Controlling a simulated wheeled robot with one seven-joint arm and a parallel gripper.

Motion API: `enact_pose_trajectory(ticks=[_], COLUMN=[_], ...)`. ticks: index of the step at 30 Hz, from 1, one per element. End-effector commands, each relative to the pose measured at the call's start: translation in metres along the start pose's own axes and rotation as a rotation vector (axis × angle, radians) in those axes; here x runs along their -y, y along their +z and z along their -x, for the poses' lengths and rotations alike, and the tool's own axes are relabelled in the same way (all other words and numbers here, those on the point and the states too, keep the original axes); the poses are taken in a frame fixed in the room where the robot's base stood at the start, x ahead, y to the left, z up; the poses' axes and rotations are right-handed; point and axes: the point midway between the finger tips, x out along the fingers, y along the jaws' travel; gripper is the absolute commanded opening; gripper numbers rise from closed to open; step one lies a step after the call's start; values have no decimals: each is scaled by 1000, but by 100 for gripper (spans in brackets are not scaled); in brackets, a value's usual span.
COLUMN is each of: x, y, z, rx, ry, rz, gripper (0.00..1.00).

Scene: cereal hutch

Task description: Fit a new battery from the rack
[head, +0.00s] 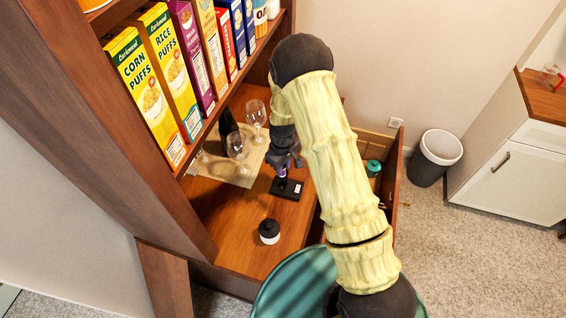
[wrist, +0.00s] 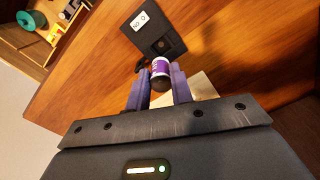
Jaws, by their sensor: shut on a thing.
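My gripper (wrist: 157,88) is shut on a small battery (wrist: 160,68) with a purple and white wrap and a dark end. In the head view my gripper (head: 284,160) is low over the hutch's wooden counter, with the battery (head: 282,173) just under it. A flat black device (head: 289,190) with a white label lies on the counter below. In the wrist view the device (wrist: 141,20) is just beyond the battery, with a dark recess in its near part. I cannot tell whether the battery touches it. No battery rack can be made out clearly.
Wine glasses (head: 237,147) and a dark bottle stand on a pale mat (head: 240,176) behind the device. A white jar with a black top (head: 269,232) stands nearer. An open drawer (head: 391,180) holds a teal spool (head: 373,168). Cereal boxes (head: 146,90) line the shelf above.

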Motion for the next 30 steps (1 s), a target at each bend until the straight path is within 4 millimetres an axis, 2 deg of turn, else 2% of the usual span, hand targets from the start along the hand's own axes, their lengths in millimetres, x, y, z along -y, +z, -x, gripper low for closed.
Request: enact_pose_trajectory(ticks=[8, 24, 30], x=[1, -2, -2], y=[0, 1, 1], z=[-5, -54, -64], rx=[0, 0, -1], ry=[0, 0, 0], rz=[1, -4, -5], gripper=[0, 0, 0])
